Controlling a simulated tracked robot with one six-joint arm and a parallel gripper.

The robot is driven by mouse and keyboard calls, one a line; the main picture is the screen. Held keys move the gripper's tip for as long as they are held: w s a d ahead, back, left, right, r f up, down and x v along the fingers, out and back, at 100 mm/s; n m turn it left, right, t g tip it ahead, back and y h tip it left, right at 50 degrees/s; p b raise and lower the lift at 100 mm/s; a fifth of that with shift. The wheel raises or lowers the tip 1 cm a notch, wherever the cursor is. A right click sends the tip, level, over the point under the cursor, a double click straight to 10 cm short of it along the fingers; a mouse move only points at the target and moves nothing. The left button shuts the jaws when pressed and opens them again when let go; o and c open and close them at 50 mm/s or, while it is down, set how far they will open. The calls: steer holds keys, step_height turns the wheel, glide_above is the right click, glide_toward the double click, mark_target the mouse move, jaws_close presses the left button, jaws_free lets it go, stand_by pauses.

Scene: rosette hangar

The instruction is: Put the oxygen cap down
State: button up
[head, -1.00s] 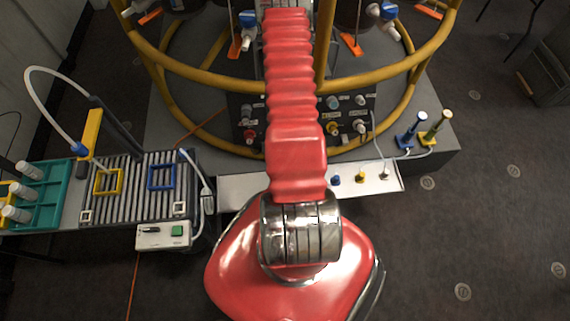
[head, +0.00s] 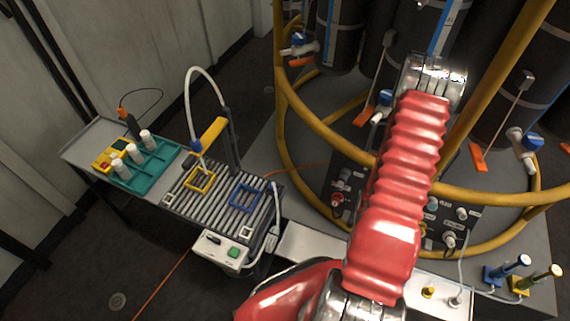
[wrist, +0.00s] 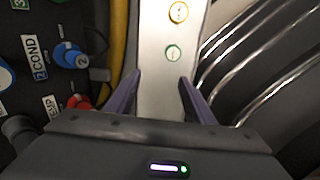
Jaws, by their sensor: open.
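My gripper (wrist: 160,82) shows in the wrist view with its two dark fingers apart and nothing between them. It is over a white shelf (wrist: 161,100), which carries a yellow ringed mark (wrist: 178,12) and a green ringed mark (wrist: 174,52) ahead of the fingertips. I cannot pick out the oxygen cap in either view. In the head view my red arm hides the gripper and part of the white shelf (head: 312,243). A small yellow piece (head: 428,292) and a whitish piece (head: 455,301) stand on the shelf's right part.
A panel with a blue knob (wrist: 70,57) and a red knob (wrist: 77,102) lies left of the gripper. Yellow frame tubes (head: 330,110) surround dark cylinders. A slatted bench (head: 222,207) and a teal rack (head: 150,165) with white bottles stand left.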

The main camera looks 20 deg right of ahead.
steer(key=w+a+r+m+t, duration=0.15)
steer(key=w+r, duration=0.35)
steer(key=r, duration=0.5)
steer(key=w+a+r+m+h, duration=0.1)
steer(key=w+a+r, duration=0.3)
steer(key=r, duration=0.5)
steer(key=w+a+r+m+t, duration=0.1)
steer(key=w+a+r, duration=0.1)
steer(key=w+r, duration=0.6)
steer(key=s+a+r+m+t, duration=0.1)
steer(key=s+a+r, duration=0.1)
steer(key=a+r, duration=0.45)
steer(key=s+a+r+m, duration=0.1)
steer(key=a+r, duration=0.2)
steer(key=r, duration=0.6)
steer(key=s+a+r+m+t+y, duration=0.1)
steer(key=s+a+r+m+t, duration=0.1)
steer(key=s+a+r, duration=0.7)
steer(key=shift+v, duration=0.8)
steer(key=shift+w, duration=0.15)
steer(key=shift+c, duration=0.3)
